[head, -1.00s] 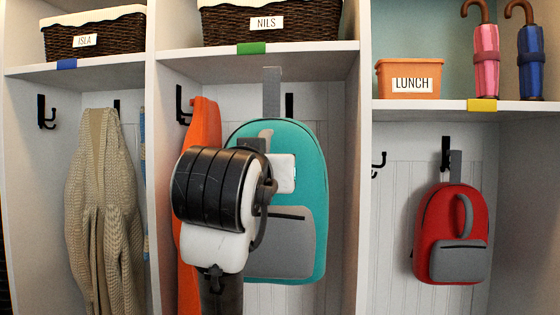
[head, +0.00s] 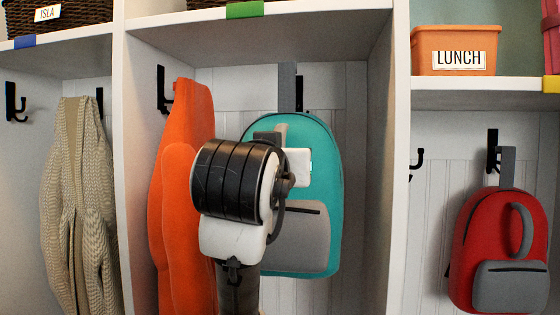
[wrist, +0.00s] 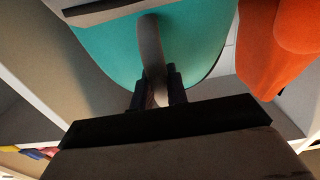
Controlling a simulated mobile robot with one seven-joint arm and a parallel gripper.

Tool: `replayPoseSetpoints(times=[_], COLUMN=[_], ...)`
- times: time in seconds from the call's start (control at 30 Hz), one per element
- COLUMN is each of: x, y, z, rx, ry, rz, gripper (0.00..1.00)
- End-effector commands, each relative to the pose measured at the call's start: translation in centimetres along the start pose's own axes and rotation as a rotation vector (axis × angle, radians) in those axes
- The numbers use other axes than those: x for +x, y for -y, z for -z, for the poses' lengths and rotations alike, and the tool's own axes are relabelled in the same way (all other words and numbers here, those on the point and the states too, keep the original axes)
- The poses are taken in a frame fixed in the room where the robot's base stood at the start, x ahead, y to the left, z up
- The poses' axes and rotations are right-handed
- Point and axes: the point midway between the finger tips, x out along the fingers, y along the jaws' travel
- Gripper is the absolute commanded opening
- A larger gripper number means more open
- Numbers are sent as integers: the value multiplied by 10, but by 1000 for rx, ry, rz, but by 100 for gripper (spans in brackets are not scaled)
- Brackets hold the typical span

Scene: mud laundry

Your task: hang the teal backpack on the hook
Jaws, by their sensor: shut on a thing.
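The teal backpack (head: 325,172) hangs upright in the middle cubby, with a grey front pocket and a tall grey loop (head: 287,82) on top.
An orange garment (head: 185,190) hangs from a hook (head: 161,88) close left of the backpack. A divider (head: 392,200) stands right of it, and a shelf (head: 300,27) runs above the loop. A red backpack (head: 490,235) hangs in the right cubby; a beige cardigan (head: 75,200) hangs left.

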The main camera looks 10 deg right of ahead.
Motion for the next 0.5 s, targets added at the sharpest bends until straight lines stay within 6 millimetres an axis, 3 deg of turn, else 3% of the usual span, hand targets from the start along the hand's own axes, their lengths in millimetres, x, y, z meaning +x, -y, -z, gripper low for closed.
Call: replayPoseSetpoints(times=[0.5], x=[36], y=[0], z=[1], rx=[0], ry=[-1], rz=[-1], gripper=[0])
